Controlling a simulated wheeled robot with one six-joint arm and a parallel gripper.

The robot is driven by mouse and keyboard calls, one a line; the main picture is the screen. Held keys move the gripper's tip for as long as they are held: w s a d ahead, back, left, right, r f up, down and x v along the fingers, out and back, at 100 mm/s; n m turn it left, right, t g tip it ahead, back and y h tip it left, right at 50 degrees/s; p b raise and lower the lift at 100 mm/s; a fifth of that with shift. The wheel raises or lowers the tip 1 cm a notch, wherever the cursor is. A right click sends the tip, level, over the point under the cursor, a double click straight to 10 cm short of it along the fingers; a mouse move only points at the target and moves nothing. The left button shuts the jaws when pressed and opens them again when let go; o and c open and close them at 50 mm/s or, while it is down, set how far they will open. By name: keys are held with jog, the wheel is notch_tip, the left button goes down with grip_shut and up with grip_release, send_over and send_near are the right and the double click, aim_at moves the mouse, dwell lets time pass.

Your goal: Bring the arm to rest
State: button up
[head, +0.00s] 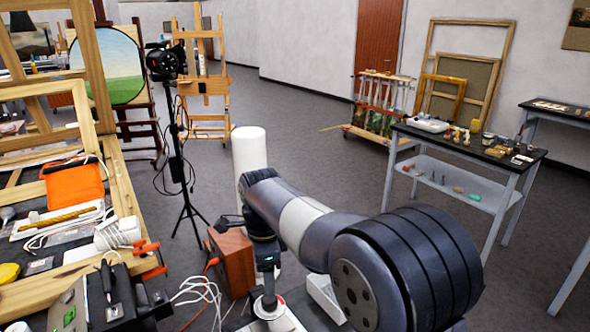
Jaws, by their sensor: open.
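My arm reaches from the lower right towards the middle of the head view and bends down at its far end. My gripper (268,290) hangs low, pointing down, to the right of a reddish-brown box (232,262). It is small and dark here, and the arm hides part of it. It is open, and I see nothing held in it. The floor (330,150) beyond the arm is bare grey.
A cluttered workbench (125,215) with an orange case (75,186) stands at left. A black tripod (182,170) stands behind the box, with loose cables nearby. Easels (207,85) are at the back. A table (470,141) with small items is at right. The middle floor is free.

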aim_at(268, 298)
notch_tip(268, 298, down, 8)
jog(key=shift+f+p, duration=0.2)
jog(key=shift+p, duration=0.25)
jog(key=shift+r, duration=0.1)
